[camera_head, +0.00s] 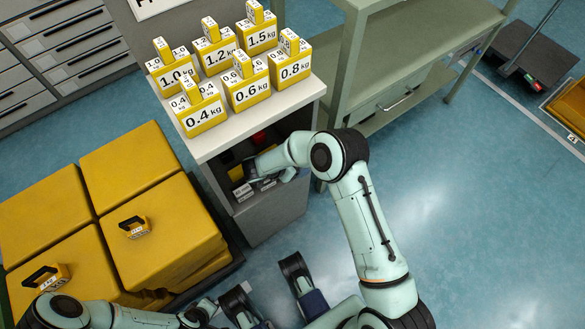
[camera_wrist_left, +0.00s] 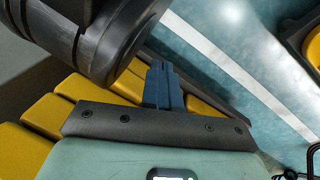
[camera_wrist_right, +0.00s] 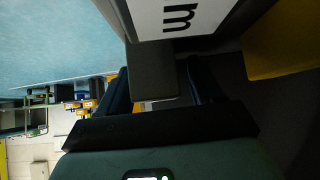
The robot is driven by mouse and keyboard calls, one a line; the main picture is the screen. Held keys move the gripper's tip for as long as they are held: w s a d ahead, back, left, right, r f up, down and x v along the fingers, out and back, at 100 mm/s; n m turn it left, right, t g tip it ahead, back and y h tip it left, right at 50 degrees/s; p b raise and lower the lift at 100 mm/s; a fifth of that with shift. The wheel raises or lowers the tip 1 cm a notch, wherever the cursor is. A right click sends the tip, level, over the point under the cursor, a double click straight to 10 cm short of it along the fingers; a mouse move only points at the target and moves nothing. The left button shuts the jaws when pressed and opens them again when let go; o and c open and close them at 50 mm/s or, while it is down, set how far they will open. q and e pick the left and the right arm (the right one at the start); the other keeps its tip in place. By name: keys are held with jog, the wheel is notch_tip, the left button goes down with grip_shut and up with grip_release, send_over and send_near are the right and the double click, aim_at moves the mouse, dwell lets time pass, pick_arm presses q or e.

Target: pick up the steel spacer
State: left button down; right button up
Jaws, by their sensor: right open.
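My right arm reaches into the open compartment (camera_head: 224,176) below the weight-topped cabinet. My right gripper (camera_wrist_right: 157,70) is open, its two dark blue fingers apart. In the right wrist view a grey block (camera_wrist_right: 150,82) shows between the fingers, below a white plate with a black letter (camera_wrist_right: 185,17). I cannot tell for sure whether this block is the steel spacer, or whether the fingers touch it. In the head view small labelled pieces (camera_head: 243,191) lie in the compartment, partly hidden by my arm. My left gripper (camera_wrist_left: 163,85) is shut and empty, low at the front left.
Several yellow labelled weights (camera_head: 248,92) stand on the cabinet top (camera_head: 300,100). Large yellow blocks (camera_head: 140,165) fill the left, with small handled weights on them. A green-grey workbench (camera_head: 420,40) stands right of the cabinet. The blue floor (camera_head: 480,200) at the right is clear.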

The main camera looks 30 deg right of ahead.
jog(key=shift+r, duration=0.1)
grip_shut()
jog(key=shift+r, duration=0.1)
